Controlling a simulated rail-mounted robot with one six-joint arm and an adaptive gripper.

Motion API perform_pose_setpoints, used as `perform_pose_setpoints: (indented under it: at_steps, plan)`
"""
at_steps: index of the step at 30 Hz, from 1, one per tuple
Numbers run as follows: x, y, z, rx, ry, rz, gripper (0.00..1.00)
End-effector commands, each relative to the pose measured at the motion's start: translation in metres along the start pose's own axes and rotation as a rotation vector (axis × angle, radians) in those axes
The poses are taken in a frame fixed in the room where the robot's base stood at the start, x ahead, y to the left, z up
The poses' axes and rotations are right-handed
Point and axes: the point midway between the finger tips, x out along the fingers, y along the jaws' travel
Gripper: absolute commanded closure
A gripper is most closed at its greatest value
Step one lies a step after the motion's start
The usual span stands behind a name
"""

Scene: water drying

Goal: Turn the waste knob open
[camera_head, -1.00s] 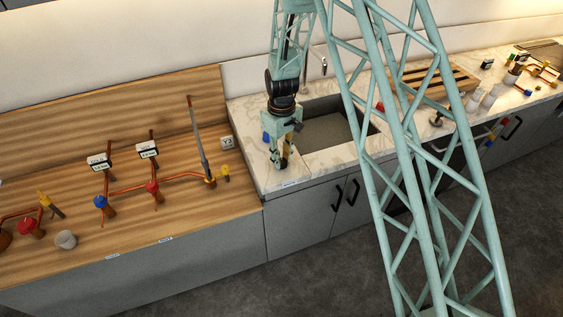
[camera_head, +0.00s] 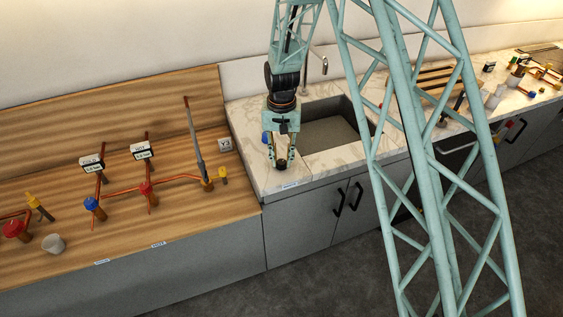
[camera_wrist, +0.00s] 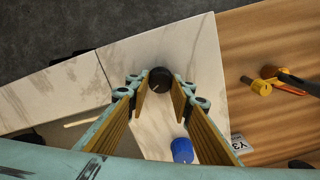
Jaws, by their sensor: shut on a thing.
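A dark round knob (camera_wrist: 160,80) with a small pale mark on its top stands on the white marble counter. In the head view my gripper (camera_head: 281,159) points down over the counter. No legible label marks the knob as waste.
A blue capped piece (camera_wrist: 182,150) stands close beside one finger; it also shows in the head view (camera_head: 266,138). The sink (camera_head: 335,132) lies right of my gripper. The wooden bench (camera_head: 185,215) to the left carries copper pipes, valves and a yellow knob (camera_head: 223,175).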

Motion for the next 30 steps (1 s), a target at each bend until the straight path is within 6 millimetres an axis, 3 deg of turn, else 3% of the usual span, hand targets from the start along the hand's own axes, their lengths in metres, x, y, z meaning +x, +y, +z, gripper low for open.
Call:
perform_pose_setpoints:
  at_steps: [15, 30]
  plan:
    - [0.0006, 0.0005, -0.0003, 0.366, 0.001, 0.000, 0.90]
    - [-0.0006, 0.0006, -0.0005, 0.481, 0.001, -0.001, 0.90]
